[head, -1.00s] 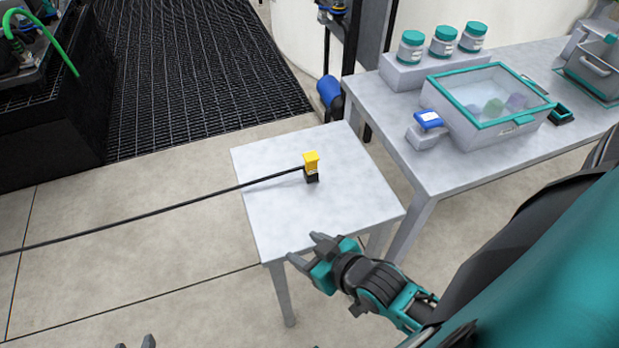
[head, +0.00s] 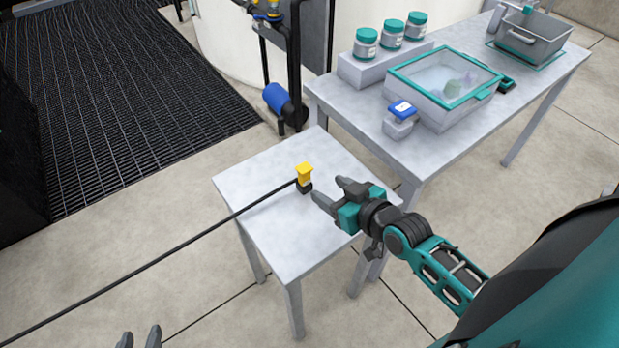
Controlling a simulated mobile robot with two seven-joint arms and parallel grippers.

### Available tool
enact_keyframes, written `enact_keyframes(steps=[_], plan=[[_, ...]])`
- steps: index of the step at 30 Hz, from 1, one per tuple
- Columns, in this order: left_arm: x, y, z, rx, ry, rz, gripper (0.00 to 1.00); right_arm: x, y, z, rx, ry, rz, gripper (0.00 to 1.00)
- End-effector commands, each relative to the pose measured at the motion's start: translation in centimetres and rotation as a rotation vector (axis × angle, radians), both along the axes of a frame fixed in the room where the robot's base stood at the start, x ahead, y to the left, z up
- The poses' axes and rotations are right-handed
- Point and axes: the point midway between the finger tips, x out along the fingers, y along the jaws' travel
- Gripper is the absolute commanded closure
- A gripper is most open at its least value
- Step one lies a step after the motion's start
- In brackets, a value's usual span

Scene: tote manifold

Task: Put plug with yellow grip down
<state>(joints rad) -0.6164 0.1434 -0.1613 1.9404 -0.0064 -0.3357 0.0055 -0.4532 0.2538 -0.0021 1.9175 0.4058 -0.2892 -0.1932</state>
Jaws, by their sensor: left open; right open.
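The plug with yellow grip (head: 304,174) stands upright on the small grey table (head: 265,215), its yellow part on top of a black base. A black cable runs from it off the table to the lower left. My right gripper (head: 328,190) is open and empty just to the right of the plug, apart from it in the picture. My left gripper (head: 139,338) shows only its fingertips at the bottom edge. It is open, with nothing seen between the fingers, well away from the plug.
A longer table (head: 425,150) stands at the back right with a clear-lidded box (head: 425,105), several teal-lidded jars (head: 391,35), a blue-topped item (head: 402,110) and a grey bin (head: 535,45). Black floor grating (head: 110,100) lies at the left. The small table is otherwise clear.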

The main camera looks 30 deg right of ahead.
Motion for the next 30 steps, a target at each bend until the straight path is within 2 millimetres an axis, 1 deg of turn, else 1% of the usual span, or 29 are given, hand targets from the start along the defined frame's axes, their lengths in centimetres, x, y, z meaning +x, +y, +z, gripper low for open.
enact_keyframes(steps=[5, 8, 12, 15, 18, 23, 26, 30], plan=[[-0.3, 0.0, -0.3, 0.0, 0.006, 0.0, 0.57, 0.9, -0.2, 0.1, 0.004, -0.011, -0.003, 0.43], [-0.4, 0.0, -0.5, -0.001, 0.009, 0.0, 0.57, 2.2, 0.0, -0.4, 0.004, -0.013, -0.004, 0.43], [-0.6, -0.1, -1.0, -0.001, 0.012, -0.001, 0.57, 4.6, 0.3, -1.4, 0.005, -0.011, -0.003, 0.43], [-0.6, -0.1, -1.2, -0.001, 0.013, -0.001, 0.57, 6.0, 0.5, -2.0, 0.004, -0.01, -0.003, 0.43], [-0.6, -0.1, -1.4, -0.001, 0.014, -0.002, 0.57, 6.9, 0.7, -2.4, 0.002, -0.01, -0.003, 0.43], [-0.6, -0.1, -1.4, -0.001, 0.014, -0.002, 0.57, 7.7, 0.8, -2.6, 0.003, -0.009, -0.003, 0.43], [-0.6, -0.1, -1.5, -0.001, 0.014, -0.002, 0.57, 8.9, 1.0, -2.8, 0.004, -0.01, -0.003, 0.43], [-0.6, -0.1, -1.8, -0.001, 0.013, -0.002, 0.57, 10.9, 1.4, -3.2, 0.006, -0.009, -0.003, 0.43]])
